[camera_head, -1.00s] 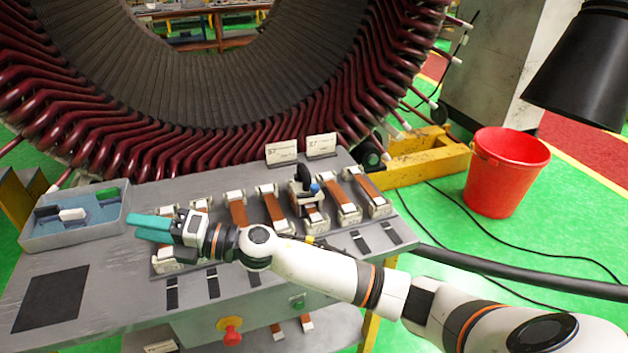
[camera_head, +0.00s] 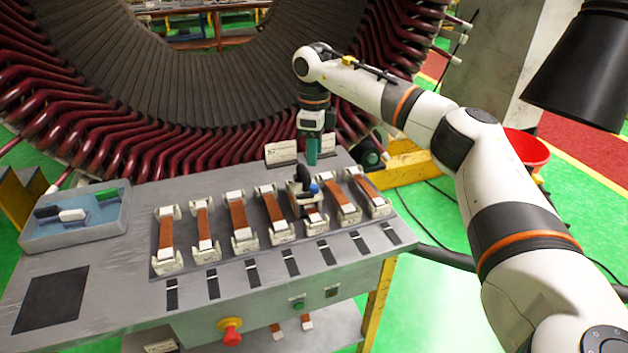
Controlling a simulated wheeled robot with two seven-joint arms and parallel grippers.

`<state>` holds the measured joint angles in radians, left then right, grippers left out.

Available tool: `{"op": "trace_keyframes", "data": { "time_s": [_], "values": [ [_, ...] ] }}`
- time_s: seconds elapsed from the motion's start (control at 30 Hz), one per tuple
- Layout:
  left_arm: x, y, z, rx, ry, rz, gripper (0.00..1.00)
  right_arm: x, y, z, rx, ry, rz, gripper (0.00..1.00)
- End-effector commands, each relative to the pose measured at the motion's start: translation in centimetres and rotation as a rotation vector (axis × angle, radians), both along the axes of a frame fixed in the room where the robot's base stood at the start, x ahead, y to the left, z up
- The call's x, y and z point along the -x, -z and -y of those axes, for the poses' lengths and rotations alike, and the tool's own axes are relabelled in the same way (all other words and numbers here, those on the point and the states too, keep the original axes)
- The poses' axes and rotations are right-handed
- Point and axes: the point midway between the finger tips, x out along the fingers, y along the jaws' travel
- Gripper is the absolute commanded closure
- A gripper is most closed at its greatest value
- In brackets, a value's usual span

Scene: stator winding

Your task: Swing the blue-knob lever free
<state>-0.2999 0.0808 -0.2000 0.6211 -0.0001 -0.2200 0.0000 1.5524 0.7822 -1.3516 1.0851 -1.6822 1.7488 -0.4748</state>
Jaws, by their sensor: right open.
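The lever with the blue knob (camera_head: 314,188) and a black upright handle (camera_head: 303,174) stands over one of the copper bars in the row on the grey bench. My right gripper (camera_head: 312,158) hangs pointing down above the back of the bench, just behind and above the lever. Its teal fingers are open, seen nearly edge-on, with nothing visible between them. The fingers look apart from the lever, though the exact depth gap is hard to tell. My left gripper is not in view.
Several copper bars in white holders (camera_head: 238,220) line the bench (camera_head: 110,295). A blue-grey tray (camera_head: 75,232) with small coloured parts sits at the left. Label cards (camera_head: 281,153) stand behind the row. The large stator (camera_head: 100,130) rises close behind. A red button (camera_head: 231,333) is in front.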

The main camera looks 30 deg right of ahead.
Motion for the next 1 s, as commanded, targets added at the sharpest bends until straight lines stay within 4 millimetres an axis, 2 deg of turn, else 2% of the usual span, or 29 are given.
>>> {"op": "trace_keyframes", "data": {
  "time_s": [0.3, 0.5, 0.63, 0.9, 1.0],
  "values": [
    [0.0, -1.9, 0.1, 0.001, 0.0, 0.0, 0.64, 0.1, 6.3, -0.1, -0.001, 0.0, -0.004, 0.57],
    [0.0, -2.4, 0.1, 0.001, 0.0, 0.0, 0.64, 0.0, 8.8, -0.1, -0.002, -0.001, -0.001, 0.57],
    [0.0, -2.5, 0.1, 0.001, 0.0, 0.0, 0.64, 0.0, 9.5, -0.1, -0.003, -0.001, 0.0, 0.57],
    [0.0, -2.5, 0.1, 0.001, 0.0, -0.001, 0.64, 0.0, 9.6, -0.1, -0.003, -0.001, 0.001, 0.57],
    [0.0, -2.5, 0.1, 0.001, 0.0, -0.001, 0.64, 0.0, 9.6, -0.1, -0.003, -0.001, 0.001, 0.73]
  ]
}}
